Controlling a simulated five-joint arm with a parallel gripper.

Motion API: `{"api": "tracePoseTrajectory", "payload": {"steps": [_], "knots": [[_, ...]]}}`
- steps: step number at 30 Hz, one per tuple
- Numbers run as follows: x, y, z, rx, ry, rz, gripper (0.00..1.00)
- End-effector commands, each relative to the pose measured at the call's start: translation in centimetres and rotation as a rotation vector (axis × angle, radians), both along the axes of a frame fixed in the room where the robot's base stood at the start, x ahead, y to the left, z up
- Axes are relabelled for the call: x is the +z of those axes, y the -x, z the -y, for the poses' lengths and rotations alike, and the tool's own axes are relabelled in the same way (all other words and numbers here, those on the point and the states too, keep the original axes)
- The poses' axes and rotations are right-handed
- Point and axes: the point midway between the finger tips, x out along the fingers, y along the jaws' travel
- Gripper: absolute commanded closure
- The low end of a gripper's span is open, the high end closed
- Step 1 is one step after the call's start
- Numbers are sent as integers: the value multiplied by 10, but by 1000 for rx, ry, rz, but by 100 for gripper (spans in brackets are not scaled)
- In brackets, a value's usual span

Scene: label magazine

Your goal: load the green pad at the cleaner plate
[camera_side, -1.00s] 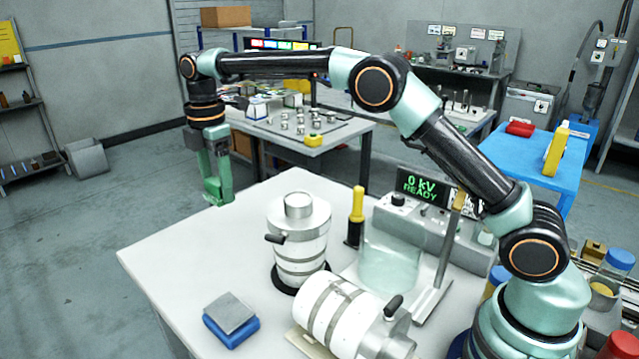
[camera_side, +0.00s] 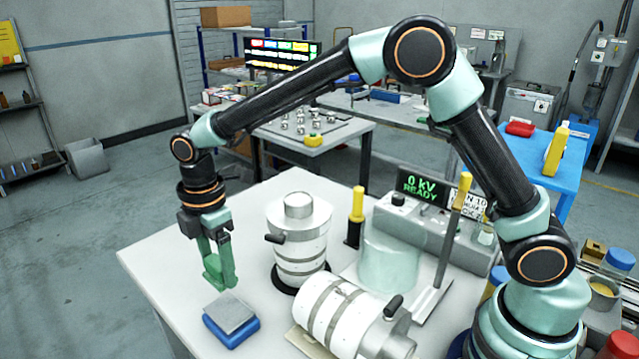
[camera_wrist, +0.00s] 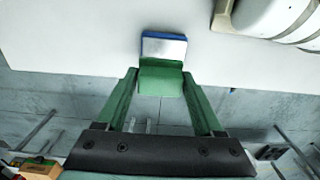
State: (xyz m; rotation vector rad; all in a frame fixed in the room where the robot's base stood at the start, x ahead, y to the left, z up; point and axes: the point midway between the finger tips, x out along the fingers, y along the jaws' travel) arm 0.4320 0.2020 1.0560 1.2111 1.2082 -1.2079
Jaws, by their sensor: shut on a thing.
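My gripper (camera_side: 219,278) has green fingers pointing down and is shut on the green pad (camera_wrist: 160,81). In the side view the pad (camera_side: 211,270) shows between the fingertips, and green on green makes its edges hard to tell. The cleaner plate looks to be the grey plate on a blue block (camera_side: 232,329) near the table's left front. The gripper is above the table, just behind and above this plate, apart from it. In the wrist view the plate's blue-edged block (camera_wrist: 164,46) shows just beyond the pad, partly hidden by it.
A white canister (camera_side: 299,241) with a black handle stands upright right of the gripper. Another white canister (camera_side: 340,316) lies on its side right of the plate. A yellow-handled tool (camera_side: 356,216) and the console reading 0 kV READY (camera_side: 422,190) stand behind. The table's left edge is close.

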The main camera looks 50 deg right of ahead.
Motion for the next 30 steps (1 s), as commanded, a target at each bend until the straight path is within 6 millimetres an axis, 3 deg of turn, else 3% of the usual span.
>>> {"api": "tracePoseTrajectory", "payload": {"steps": [8, 21, 30], "knots": [[-14, 7, -3, 0, 1, -2, 76], [-55, 7, -2, 0, 1, -2, 76], [-64, 7, -2, 0, 0, -1, 76]]}}
